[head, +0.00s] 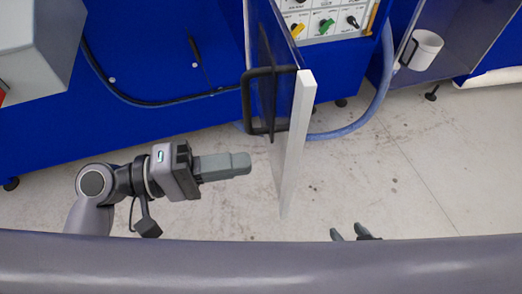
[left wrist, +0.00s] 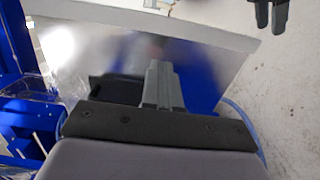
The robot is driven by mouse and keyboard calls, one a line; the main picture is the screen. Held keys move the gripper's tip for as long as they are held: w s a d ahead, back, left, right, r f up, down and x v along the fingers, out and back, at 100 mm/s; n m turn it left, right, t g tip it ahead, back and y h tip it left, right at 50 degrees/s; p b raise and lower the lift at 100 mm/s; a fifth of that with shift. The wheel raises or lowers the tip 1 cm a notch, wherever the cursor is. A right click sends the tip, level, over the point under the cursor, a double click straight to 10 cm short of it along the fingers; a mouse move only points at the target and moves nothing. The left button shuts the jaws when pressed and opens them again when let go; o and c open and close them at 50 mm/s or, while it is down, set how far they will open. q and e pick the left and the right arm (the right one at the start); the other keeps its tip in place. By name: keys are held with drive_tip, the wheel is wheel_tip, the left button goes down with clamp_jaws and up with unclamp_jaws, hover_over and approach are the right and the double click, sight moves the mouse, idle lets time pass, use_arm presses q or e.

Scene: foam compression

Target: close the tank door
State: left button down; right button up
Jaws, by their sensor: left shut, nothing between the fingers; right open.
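The tank door (head: 297,130) stands open, sticking out from the blue machine and seen almost edge-on in the head view. Its black handle (head: 249,100) is on the left face. My left gripper (head: 248,163) is shut and empty, to the left of the door and below the handle in the picture, with a gap to the door's pale edge. In the left wrist view its fingers (left wrist: 162,70) point at the shiny door face (left wrist: 100,50). My right gripper (head: 350,232) is open on the right side of the door, partly hidden at the bottom; it also shows in the left wrist view (left wrist: 270,12).
The blue machine (head: 170,50) runs along the back, with a control panel (head: 325,20) of coloured knobs right of the door. A blue hose (head: 370,115) lies near its base.

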sight(282, 157)
use_arm(q)
drive_tip(key=shift+w+d+p, duration=0.2)
drive_tip(key=shift+d, duration=0.9)
drive_tip(key=shift+w+d+p, duration=0.2)
drive_tip(key=shift+d, duration=0.9)
drive_tip(key=shift+d, duration=0.15)
